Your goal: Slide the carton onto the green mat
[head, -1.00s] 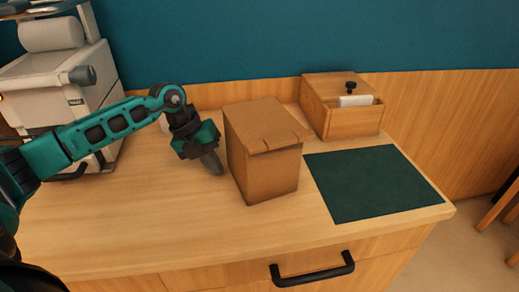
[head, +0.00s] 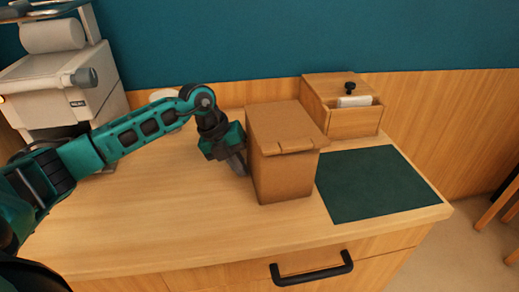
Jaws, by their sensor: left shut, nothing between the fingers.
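The brown cardboard carton (head: 284,170) stands upright on the wooden counter, its top flap folded over the front. Its right side is at the left edge of the green mat (head: 375,184) and hides a little of that edge; I cannot tell whether its base overlaps the mat. My left gripper (head: 240,165) is shut and empty, low at the carton's left side, with its fingers against or very close to that side. My right gripper is not in view.
A wooden box (head: 352,123) with a black knob and something white inside stands behind the mat. A grey-white machine (head: 55,85) is at the back left. A white round item (head: 164,96) is partly hidden behind my left arm. The counter's front left is clear.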

